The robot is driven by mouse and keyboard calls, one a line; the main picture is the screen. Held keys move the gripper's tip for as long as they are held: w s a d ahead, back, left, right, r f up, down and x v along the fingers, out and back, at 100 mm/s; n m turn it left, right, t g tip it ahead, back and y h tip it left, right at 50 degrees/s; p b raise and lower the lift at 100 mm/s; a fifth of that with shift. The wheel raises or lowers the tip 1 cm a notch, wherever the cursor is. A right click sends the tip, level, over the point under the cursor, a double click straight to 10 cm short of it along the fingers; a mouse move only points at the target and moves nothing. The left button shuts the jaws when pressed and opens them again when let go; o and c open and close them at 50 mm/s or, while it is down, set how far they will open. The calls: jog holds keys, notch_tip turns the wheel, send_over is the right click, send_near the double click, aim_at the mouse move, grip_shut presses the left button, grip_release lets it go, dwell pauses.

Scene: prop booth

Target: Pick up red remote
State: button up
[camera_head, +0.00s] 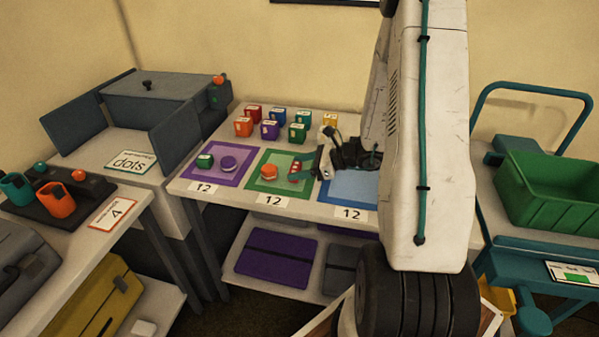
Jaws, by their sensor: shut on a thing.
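The red remote (294,168) is a small red piece with pale marks, seen over the right part of the green mat (257,184). My gripper (307,168) reaches in from the right and is shut on it. I cannot tell whether the remote touches the mat or is held just above it. The fingers and my arm hide part of it.
A purple mat (208,178) and a blue mat (350,188) flank the green one. Several coloured blocks (270,130) stand behind. A green crate (555,205) is on a cart at the right.

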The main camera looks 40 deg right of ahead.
jog(key=shift+s+r, duration=0.65)
jog(key=shift+r, duration=0.25)
jog(key=s, duration=0.9)
jog(key=s+d+r, duration=0.1)
jog(key=s, duration=0.3)
jog(key=shift+s+r, duration=0.1)
jog(key=shift+s, duration=0.75)
